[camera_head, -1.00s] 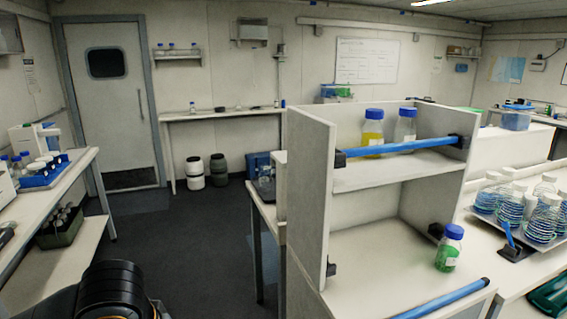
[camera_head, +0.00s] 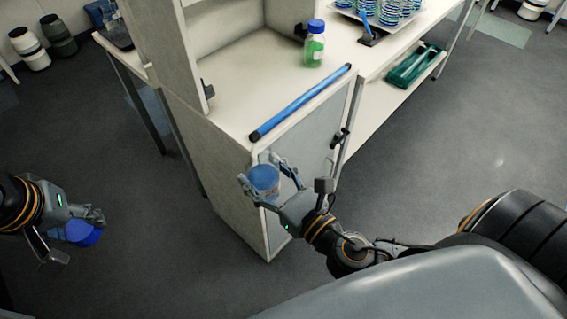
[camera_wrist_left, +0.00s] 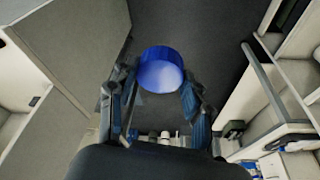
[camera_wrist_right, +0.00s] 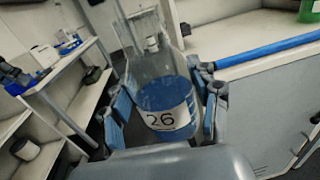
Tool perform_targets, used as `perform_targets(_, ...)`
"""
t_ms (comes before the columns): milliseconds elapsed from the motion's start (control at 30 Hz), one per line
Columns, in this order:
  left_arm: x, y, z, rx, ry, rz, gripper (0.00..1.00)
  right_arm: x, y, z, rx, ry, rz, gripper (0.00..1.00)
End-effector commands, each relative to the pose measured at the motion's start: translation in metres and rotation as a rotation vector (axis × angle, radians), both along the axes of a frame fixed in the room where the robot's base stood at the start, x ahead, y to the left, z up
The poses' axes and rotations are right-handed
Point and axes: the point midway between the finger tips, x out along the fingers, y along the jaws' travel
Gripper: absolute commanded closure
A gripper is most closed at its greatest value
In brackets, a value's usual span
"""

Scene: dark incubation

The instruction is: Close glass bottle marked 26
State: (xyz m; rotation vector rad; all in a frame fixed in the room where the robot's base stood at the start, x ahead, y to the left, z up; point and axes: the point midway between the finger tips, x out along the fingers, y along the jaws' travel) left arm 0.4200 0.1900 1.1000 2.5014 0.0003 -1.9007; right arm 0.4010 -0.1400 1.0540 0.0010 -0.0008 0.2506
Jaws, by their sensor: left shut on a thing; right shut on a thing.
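My left gripper (camera_head: 90,222) is at the left of the head view, shut on a blue screw cap (camera_head: 82,233). The cap also shows between its fingers in the left wrist view (camera_wrist_left: 161,70). My right gripper (camera_head: 270,178) is shut around a clear glass bottle (camera_head: 263,181) with blue contents. In the right wrist view the bottle's label (camera_wrist_right: 167,117) reads 26, and its clear upper part (camera_wrist_right: 150,62) rises above the fingers with no cap seen on it. The cap and bottle are well apart, both held above the floor.
A cabinet (camera_head: 230,125) with a blue rail (camera_head: 300,103) stands just behind the right gripper. A blue-capped bottle with green liquid (camera_head: 314,48) stands on it. A tray of bottles (camera_head: 385,18) is further back.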

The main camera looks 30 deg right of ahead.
Motion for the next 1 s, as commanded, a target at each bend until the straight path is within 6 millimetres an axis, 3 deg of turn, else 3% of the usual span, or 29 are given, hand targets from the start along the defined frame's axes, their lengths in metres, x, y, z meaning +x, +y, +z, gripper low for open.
perform_targets(200, 0.0, 0.0, 0.0, 0.0, 0.0, 0.0, 0.67, 0.023, 0.049, 0.006, -0.003, -0.008, 0.245, 0.95)
perform_targets(400, 0.0, 0.0, 0.0, 0.0, 0.0, 0.0, 0.67, 0.034, 0.076, 0.007, -0.002, -0.006, 0.379, 0.95)
perform_targets(600, 0.0, 0.0, 0.0, 0.0, 0.0, 0.0, 0.67, 0.038, 0.088, 0.008, -0.001, -0.004, 0.44, 0.95)
perform_targets(1000, 0.0, -0.001, 0.0, -0.001, 0.0, -0.001, 0.67, 0.039, 0.09, 0.006, -0.001, 0.0, 0.449, 0.95)
